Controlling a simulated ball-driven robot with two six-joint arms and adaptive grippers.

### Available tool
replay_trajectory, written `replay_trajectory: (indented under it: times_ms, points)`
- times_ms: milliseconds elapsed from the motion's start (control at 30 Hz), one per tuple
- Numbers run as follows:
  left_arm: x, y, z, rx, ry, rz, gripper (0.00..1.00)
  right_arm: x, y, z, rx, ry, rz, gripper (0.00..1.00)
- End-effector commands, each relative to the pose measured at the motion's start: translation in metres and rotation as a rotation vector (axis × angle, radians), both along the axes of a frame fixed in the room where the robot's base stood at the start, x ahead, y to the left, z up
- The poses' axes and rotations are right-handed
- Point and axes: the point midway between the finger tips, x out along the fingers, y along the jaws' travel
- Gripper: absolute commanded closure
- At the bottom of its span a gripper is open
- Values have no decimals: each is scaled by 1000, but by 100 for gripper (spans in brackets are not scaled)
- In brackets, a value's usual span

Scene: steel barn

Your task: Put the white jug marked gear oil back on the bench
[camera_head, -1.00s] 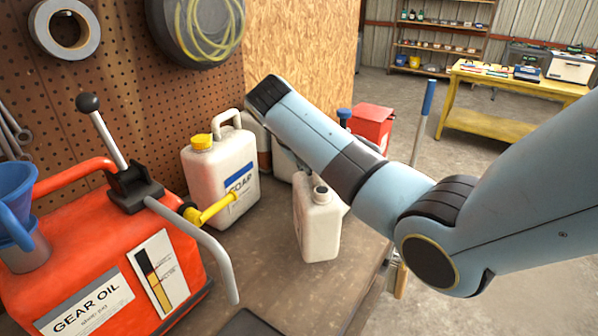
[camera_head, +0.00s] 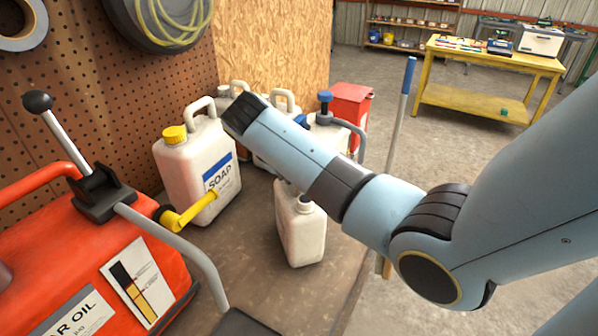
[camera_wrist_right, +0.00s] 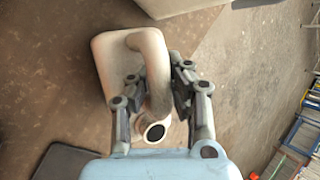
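A white jug with an open, dark-rimmed mouth (camera_head: 301,236) is over the front part of the wooden bench (camera_head: 246,262), near its edge. No marking shows on its visible side. I cannot tell whether its base touches the bench. My right arm reaches across above it and hides its handle in the head view. In the right wrist view the fingers of my right gripper (camera_wrist_right: 157,76) lie close on both sides of the jug's looped handle (camera_wrist_right: 155,65) and look shut on it. My left gripper is not in view.
A white jug marked SOAP (camera_head: 190,172) stands behind left; more white jugs (camera_head: 323,137) stand behind my arm. An orange can (camera_head: 95,262) with a pump lever, yellow spout and partly visible OIL label is at left. A red box (camera_head: 350,105) stands at the back.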

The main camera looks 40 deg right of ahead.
Motion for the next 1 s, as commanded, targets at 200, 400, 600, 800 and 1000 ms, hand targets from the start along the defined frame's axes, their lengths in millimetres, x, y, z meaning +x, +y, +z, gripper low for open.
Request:
replay_trajectory:
  times_ms: [200, 400, 600, 800, 1000]
  points:
    - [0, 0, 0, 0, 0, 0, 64, 0, 0, 0, 0, 0, 0, 71]
    - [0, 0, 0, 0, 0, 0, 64, 0, 0, 3, 0, -1, 0, 71]
    - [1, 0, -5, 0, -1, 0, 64, 0, 17, 27, 3, -5, 1, 71]
    - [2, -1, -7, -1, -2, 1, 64, -2, 43, 66, 2, -5, 1, 71]
    - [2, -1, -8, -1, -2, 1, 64, -4, 61, 94, 2, -2, 1, 71]
